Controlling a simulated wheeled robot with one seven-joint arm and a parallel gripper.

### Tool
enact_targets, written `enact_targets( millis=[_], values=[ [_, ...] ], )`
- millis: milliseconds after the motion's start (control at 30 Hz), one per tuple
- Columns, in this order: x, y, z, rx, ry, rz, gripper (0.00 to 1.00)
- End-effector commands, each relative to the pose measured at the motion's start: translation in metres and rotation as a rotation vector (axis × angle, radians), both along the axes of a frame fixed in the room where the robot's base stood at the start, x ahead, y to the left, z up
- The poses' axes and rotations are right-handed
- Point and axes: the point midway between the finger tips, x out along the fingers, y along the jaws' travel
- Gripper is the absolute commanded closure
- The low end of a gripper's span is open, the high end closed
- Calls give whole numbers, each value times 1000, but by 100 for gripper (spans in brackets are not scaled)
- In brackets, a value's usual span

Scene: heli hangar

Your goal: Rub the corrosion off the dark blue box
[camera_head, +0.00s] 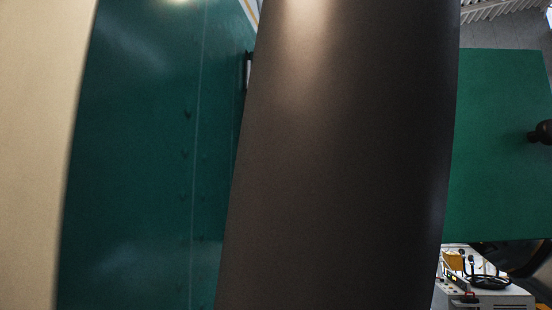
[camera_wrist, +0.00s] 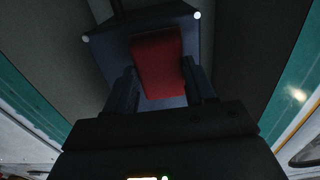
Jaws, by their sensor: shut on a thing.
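In the wrist view my gripper (camera_wrist: 159,68) is shut on a red block-like pad (camera_wrist: 157,62), which sits between its two dark fingers. The dark blue box (camera_wrist: 109,43) is right behind the pad, with small bright spots at two of its corners. The pad covers the middle of the box face. I cannot tell whether the pad touches the face or is a little apart from it. No corrosion shows on the dim visible part of the box. Neither box, pad nor gripper shows in the head view.
In the head view a large dark brown curved surface blocks the middle. A teal riveted panel (camera_head: 140,150) stands left of it and a green panel (camera_head: 495,140) right. A pale cart with cables (camera_head: 490,297) is at the lower right. Dark grey surfaces surround the box.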

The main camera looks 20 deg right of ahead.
Motion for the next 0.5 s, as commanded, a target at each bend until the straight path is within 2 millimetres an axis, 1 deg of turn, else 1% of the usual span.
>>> enact_targets(
  millis=[100, 233, 500],
  values=[
    [8, -6, 1, 3, 0, -1, 70],
    [12, -10, 1, 1, 0, -1, 70],
    [14, -7, -1, 1, -1, 0, 70]
  ],
)
